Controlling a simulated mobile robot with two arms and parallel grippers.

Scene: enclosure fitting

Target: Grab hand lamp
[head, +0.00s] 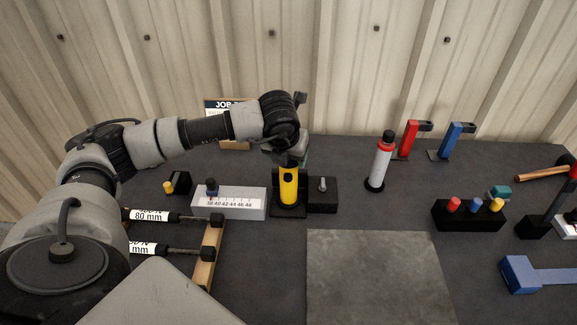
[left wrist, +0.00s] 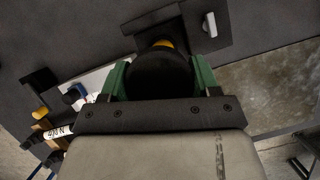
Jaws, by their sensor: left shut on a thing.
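The hand lamp, a yellow upright cylinder with a black top (head: 288,187), stands in a black holder (head: 289,211) at the middle of the table. My left gripper (head: 288,160) comes down over its top from above. In the left wrist view the green fingers of my left gripper (left wrist: 160,78) are shut on either side of the lamp's round black top (left wrist: 160,72). A bit of yellow shows beyond it. The lamp looks upright, and its base seems to be still in the holder. My right gripper is in neither view.
A grey block with a number scale (head: 228,204) stands left of the lamp, and a black block (head: 323,195) right beside it. A white-and-red cylinder (head: 379,165) stands further right, before red and blue brackets (head: 450,142). A bare grey mat (head: 380,275) lies in front.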

